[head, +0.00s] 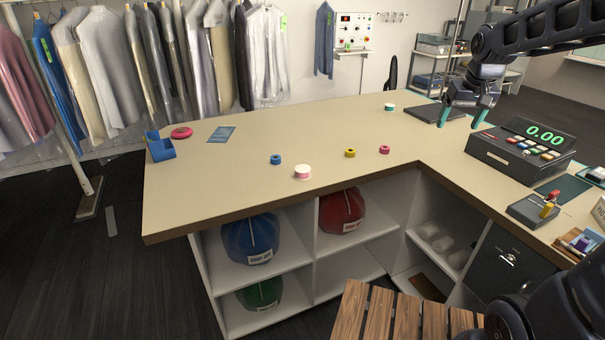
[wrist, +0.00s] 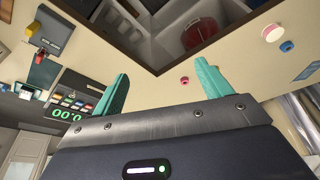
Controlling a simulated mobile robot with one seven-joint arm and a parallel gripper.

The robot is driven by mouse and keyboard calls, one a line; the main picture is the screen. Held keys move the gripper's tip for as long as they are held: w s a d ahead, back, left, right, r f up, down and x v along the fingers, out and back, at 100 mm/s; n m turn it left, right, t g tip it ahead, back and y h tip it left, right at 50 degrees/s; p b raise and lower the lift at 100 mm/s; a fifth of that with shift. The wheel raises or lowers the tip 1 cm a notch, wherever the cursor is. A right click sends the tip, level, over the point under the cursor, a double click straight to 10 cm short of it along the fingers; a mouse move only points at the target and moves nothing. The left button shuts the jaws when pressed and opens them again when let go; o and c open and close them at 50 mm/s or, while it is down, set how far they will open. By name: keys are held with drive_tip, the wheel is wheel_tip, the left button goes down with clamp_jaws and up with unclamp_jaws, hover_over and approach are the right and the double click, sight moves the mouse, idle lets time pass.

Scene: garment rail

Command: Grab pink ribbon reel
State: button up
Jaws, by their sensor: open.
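A small pink reel (head: 385,149) lies on the beige counter (head: 240,190), near its inner corner. It also shows in the wrist view (wrist: 185,80), between my fingertips and closer to the right one. A larger white reel with pink at its edge (head: 303,172) stands further left near the front edge; it shows at the upper right of the wrist view (wrist: 272,33). My gripper (head: 462,117) has teal fingers, is open and empty, and is over the far right of the counter, behind and right of the small pink reel and apart from it.
A yellow reel (head: 350,153), a blue reel (head: 276,160) and a teal-and-white reel (head: 389,107) are on the counter. A blue dispenser (head: 160,148) and a red disc (head: 181,132) are at left. A cash register (head: 520,150) stands right of my gripper. The counter's middle is largely clear.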

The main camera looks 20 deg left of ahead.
drive_tip(key=w+a+f+n, duration=0.25)
drive_tip(key=w+a, duration=0.35)
drive_tip(key=a, duration=0.6)
drive_tip(key=n+g, duration=0.2)
drive_tip(key=n, duration=0.1)
approach(303, 168)
drive_tip(key=f, duration=0.6)
drive_tip(key=a+f, duration=0.1)
drive_tip(key=f, duration=0.2)
drive_tip(key=shift+w+f, duration=0.3)
drive_tip(key=shift+f, duration=0.1)
drive_tip(key=c, duration=1)
